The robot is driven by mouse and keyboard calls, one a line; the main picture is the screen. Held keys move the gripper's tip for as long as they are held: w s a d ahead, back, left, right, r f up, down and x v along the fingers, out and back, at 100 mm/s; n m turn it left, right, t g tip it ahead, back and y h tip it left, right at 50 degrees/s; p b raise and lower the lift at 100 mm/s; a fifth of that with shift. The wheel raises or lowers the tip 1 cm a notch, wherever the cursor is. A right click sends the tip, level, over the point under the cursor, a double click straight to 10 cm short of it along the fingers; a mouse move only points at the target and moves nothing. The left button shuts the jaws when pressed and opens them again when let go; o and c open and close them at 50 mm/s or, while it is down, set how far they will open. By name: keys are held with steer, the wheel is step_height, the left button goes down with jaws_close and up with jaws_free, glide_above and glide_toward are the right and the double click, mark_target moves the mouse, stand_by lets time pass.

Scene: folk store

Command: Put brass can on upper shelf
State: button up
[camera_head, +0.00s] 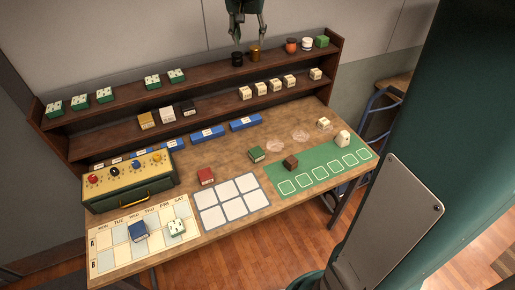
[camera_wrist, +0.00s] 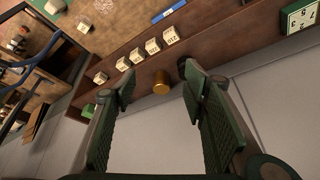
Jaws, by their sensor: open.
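The brass can (camera_head: 255,54) stands upright on the upper shelf (camera_head: 208,77), just right of a black can (camera_head: 237,58). My gripper (camera_head: 247,42) is above these two cans, with its fingers spread and nothing between them. In the wrist view my gripper (camera_wrist: 153,92) is open, and the brass can (camera_wrist: 161,82) shows beyond and between the fingertips, apart from both. The black can (camera_wrist: 183,68) shows near the right finger and is partly hidden.
Orange, white and green items (camera_head: 307,44) stand farther right on the upper shelf. Green-and-white boxes (camera_head: 80,102) stand at its left. The lower shelf (camera_head: 213,107) holds several small boxes. The upper shelf has free room left of the black can.

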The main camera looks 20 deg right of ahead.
steer(key=s+a+f+n+t+y, duration=0.1)
steer(key=s+a+f, duration=0.3)
steer(key=s, duration=0.9)
steer(key=s+a+f+n+t, duration=0.1)
steer(key=s+a+f+n, duration=0.2)
steer(key=s, duration=0.9)
steer(key=s+a+f+n+t+y, duration=0.1)
steer(key=s+a+f+n, duration=0.2)
steer(key=s, duration=1)
steer(key=a+f, duration=0.3)
steer(key=a, duration=0.2)
steer(key=shift+s+f+y, duration=0.2)
steer(key=shift+s+y, duration=0.1)
